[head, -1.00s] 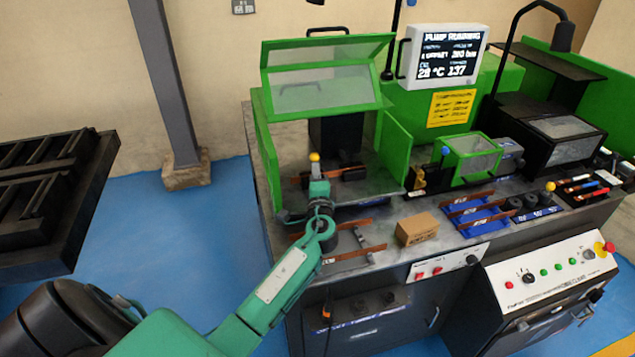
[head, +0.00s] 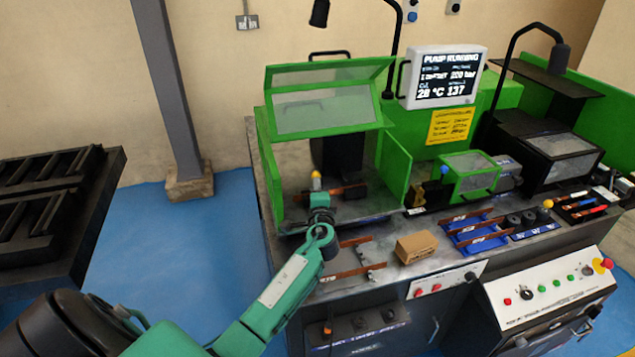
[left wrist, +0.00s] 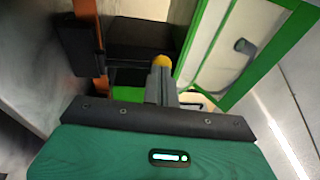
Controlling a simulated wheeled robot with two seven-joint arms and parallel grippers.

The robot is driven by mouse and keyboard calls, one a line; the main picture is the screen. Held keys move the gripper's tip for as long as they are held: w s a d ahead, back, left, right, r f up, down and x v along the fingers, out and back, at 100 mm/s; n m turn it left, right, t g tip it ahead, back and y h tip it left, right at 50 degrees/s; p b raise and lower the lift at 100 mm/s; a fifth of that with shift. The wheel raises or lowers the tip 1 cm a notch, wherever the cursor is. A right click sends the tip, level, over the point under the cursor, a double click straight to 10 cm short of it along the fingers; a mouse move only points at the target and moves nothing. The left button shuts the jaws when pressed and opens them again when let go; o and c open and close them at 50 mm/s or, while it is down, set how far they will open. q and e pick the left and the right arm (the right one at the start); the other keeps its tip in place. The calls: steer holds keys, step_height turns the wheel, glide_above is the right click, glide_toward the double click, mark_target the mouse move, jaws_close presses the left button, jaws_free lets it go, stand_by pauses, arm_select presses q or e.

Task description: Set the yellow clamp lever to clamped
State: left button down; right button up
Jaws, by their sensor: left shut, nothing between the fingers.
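The clamp lever shows as a yellow ball knob (head: 316,174) inside the open green guard of the bender. The knob also shows in the left wrist view (left wrist: 162,60), just beyond my fingertips. My left gripper (head: 317,188) reaches in from the front, right at the knob. In the left wrist view its fingers (left wrist: 160,82) are shut, with nothing between them. They overlap the lever below the knob, and I cannot tell whether they touch it. The lever's shaft is mostly hidden by my gripper. My right gripper is not in view.
The green guard (head: 325,103) is raised above the work area, with a green side panel to the right. Copper bars lie in front, beside a cardboard box (head: 416,247). A blue rack (head: 470,233) and another yellow knob (head: 548,203) stand further right.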

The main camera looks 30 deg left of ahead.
mark_target(313, 176)
arm_select(q)
steer(key=shift+w+a+r+n+g+h+p, duration=0.25)
steer(key=shift+w+a+g+h+p, duration=0.4)
steer(key=shift+p, duration=1.25)
steer(key=shift+w+a+r+n+g+h+p, duration=0.3)
steer(key=shift+w+a+g+p, duration=0.65)
steer(key=shift+p, duration=0.9)
steer(key=shift+s+a+f, duration=0.1)
steer(key=shift+s+a, duration=0.05)
